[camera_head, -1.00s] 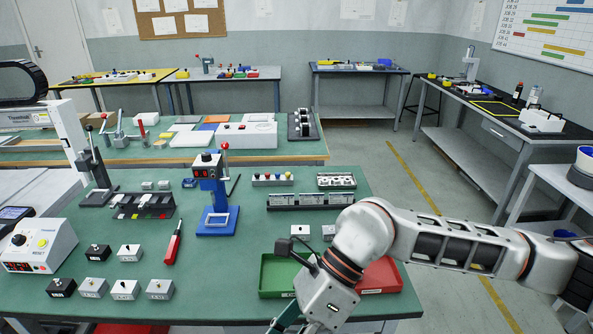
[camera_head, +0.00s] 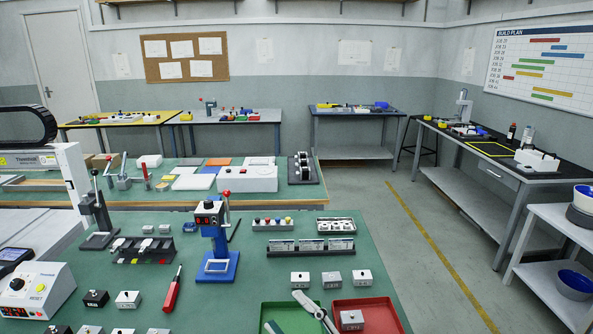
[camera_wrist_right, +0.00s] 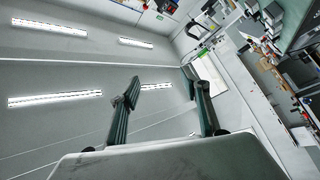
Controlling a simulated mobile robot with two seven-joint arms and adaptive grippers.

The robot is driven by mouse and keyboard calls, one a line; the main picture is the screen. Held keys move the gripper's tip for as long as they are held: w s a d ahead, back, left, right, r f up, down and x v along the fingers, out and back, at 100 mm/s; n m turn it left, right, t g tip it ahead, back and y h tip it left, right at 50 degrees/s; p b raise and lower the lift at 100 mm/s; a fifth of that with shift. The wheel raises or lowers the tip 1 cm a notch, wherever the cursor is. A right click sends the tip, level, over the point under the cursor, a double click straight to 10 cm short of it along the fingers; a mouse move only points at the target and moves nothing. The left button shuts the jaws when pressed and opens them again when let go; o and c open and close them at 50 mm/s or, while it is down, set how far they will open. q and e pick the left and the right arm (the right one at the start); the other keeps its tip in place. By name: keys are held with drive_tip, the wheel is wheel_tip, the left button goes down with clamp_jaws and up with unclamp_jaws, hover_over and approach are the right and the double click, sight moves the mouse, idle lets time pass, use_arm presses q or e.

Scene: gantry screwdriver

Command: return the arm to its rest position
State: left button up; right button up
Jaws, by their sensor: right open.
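My right gripper (camera_head: 286,309) shows at the bottom edge of the head view, in front of the green tray (camera_head: 291,318) and beside the red tray (camera_head: 385,314). Only its finger parts show there; the rest of the arm is below the frame. In the right wrist view its two dark fingers (camera_wrist_right: 162,76) stand wide apart with nothing between them. That view looks at the wall and ceiling lights, with the benches tilted at the right. My left gripper is in neither view.
A small grey block (camera_head: 351,319) sits in the red tray. Several more blocks (camera_head: 332,279) stand behind the trays. A blue press stand (camera_head: 218,264) and a red screwdriver (camera_head: 173,290) are on the green bench (camera_head: 220,305). The floor (camera_head: 415,240) at right is open.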

drive_tip(key=s+d+f+m+h, duration=0.2)
drive_tip(key=d+f+m+h, duration=0.4)
drive_tip(key=f, duration=0.4)
drive_tip(key=s+d+f+m+h, duration=0.25)
drive_tip(key=d+f+m, duration=0.35)
drive_tip(key=f, duration=0.4)
drive_tip(key=s+d+f+m+g+h, duration=0.3)
drive_tip(key=s+d+f, duration=0.6)
drive_tip(key=f, duration=0.3)
drive_tip(key=shift+s+f+g+h+p, duration=0.3)
drive_tip(key=shift+s+g+h+p, duration=0.25)
drive_tip(key=shift+s+g, duration=0.4)
drive_tip(key=shift+w, duration=0.1)
